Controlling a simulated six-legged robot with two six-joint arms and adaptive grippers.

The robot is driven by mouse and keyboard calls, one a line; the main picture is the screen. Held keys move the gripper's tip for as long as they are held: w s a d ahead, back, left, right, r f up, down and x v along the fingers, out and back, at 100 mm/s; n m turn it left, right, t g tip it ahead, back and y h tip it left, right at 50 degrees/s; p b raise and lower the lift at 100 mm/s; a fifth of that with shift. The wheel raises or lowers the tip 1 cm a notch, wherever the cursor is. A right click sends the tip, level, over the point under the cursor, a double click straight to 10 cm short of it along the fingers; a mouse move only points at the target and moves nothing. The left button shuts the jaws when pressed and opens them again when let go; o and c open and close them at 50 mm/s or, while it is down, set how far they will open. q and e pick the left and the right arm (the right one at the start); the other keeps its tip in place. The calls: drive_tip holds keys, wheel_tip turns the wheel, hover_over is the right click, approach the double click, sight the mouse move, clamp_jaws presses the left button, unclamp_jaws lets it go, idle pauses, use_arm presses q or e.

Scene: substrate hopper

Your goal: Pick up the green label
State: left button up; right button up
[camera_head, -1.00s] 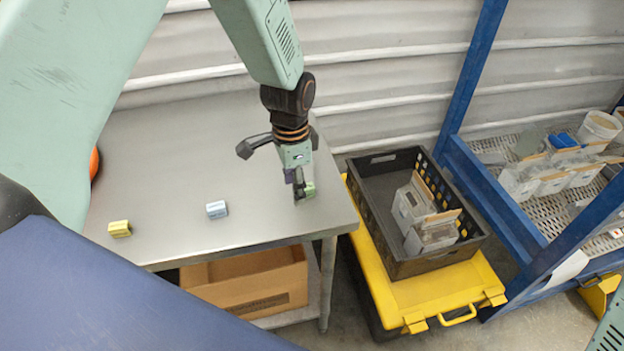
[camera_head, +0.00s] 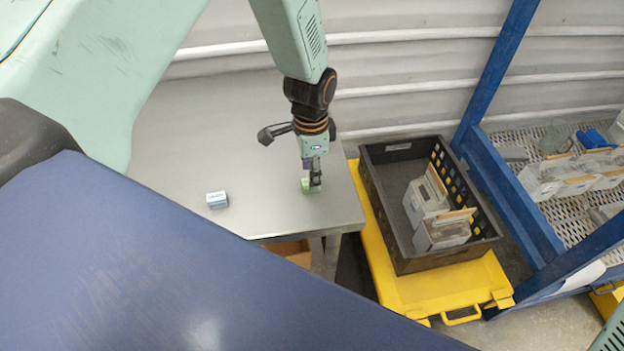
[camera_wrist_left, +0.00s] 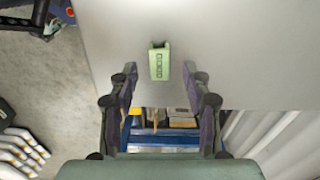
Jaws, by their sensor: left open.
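The green label (camera_head: 306,186) is a small block near the right front corner of the grey metal table. My left gripper (camera_head: 315,184) points down at it and partly overlaps it in the head view. In the left wrist view the green label (camera_wrist_left: 159,63) lies on the table, in line with the gap between the fingers. My left gripper (camera_wrist_left: 160,78) is open and empty there, a finger on either side of the gap. I cannot tell its exact height above the label. My right gripper is not in view.
A blue-grey label (camera_head: 217,200) lies left on the table (camera_head: 240,130). A black crate (camera_head: 379,178) with clear containers stands on a yellow case (camera_head: 405,300) right of the table. A blue-framed rack (camera_head: 490,75) stands farther right. The table between the labels is clear.

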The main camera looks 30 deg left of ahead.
use_arm(q)
wheel_tip(320, 180, down, 2)
drive_tip(key=shift+d+f, duration=0.1)
drive_tip(key=shift+d, duration=0.05)
drive_tip(key=shift+s+a+f, duration=0.15)
drive_tip(key=shift+a+f, duration=0.05)
drive_tip(key=shift+a, duration=0.05)
drive_tip(key=shift+d, duration=0.2)
drive_tip(key=c, duration=0.5)
drive_tip(key=shift+a, duration=0.15)
drive_tip(key=c, duration=0.3)
